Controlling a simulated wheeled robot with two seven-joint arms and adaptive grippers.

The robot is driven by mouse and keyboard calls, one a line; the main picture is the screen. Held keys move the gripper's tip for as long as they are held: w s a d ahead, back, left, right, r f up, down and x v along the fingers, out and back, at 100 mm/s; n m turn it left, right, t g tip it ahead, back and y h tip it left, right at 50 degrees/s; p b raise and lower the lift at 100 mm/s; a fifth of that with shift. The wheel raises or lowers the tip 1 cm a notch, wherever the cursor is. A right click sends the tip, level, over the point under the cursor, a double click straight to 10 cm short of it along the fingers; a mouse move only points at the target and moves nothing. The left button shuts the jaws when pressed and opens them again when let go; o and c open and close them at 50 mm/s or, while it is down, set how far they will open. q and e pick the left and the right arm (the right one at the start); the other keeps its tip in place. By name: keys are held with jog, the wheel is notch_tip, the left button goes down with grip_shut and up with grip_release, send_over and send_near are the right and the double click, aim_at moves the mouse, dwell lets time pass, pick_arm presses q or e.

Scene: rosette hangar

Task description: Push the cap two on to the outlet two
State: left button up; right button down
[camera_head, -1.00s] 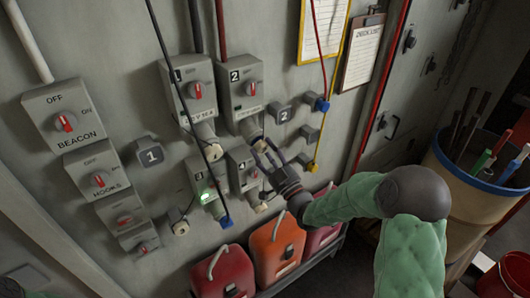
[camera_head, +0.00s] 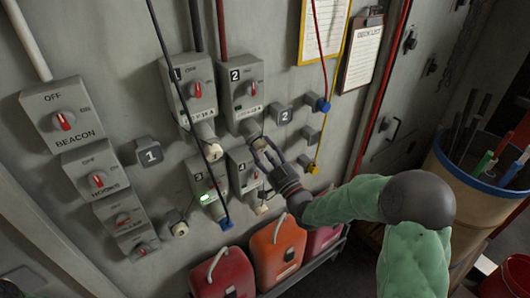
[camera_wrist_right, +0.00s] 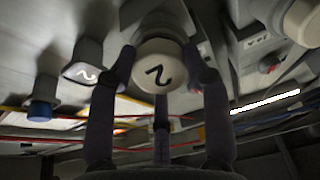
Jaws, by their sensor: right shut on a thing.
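The round white cap two (camera_wrist_right: 160,66), marked with a black 2, fills the middle of the right wrist view. The fingers of my right gripper (camera_head: 262,147) reach around it and are shut on it; the gripper also shows in the wrist view (camera_wrist_right: 161,80). Outlet two is the grey switch box with a 2 plate and red knob (camera_head: 243,91); its socket (camera_head: 251,128) points down at the fingertips. The cap sits at the mouth of this socket, seen face-on in the wrist view. The cap's rear edge is hidden, so I cannot tell how far on it sits. My left gripper is not in view.
Box one (camera_head: 189,88) stands close left, its socket with a pale cap. Lower boxes (camera_head: 208,185) and a hanging black cable (camera_head: 195,125) are near. A small grey block marked 2 (camera_head: 284,116) sits right. Red and orange canisters (camera_head: 277,250) stand below.

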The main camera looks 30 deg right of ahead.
jog(key=shift+w+r, duration=0.1)
jog(key=shift+w, duration=0.15)
jog(key=shift+c, duration=2.3)
grip_release()
jog(key=a+v, duration=0.1)
jog(key=v, duration=1.1)
jog(key=w+a+f+m+g+b, duration=0.1)
jog(key=a+f+g+b, duration=0.25)
jog(key=f, duration=0.95)
jog(key=w+a+f+m+g+b, duration=0.15)
jog(key=f+g+b, duration=0.25)
jog(key=f, duration=0.8)
jog(key=w+a+f+m+g+b, duration=0.1)
jog(key=a+f+g+b, duration=0.25)
jog(key=f, duration=0.95)
jog(key=s+a+f+g+y+b, duration=0.1)
jog(key=s+a+f+g+b, duration=0.3)
jog(key=s+a+f, duration=0.3)
jog(key=s+a+f+g+y+b, duration=0.1)
jog(key=s+a+f+g+b, duration=0.4)
jog(key=s+f, duration=0.6)
notch_tip(320, 180, down, 7)
jog(key=shift+a+f+g, duration=0.2)
jog(key=shift+a+g, duration=0.6)
jog(key=shift+a, duration=0.25)
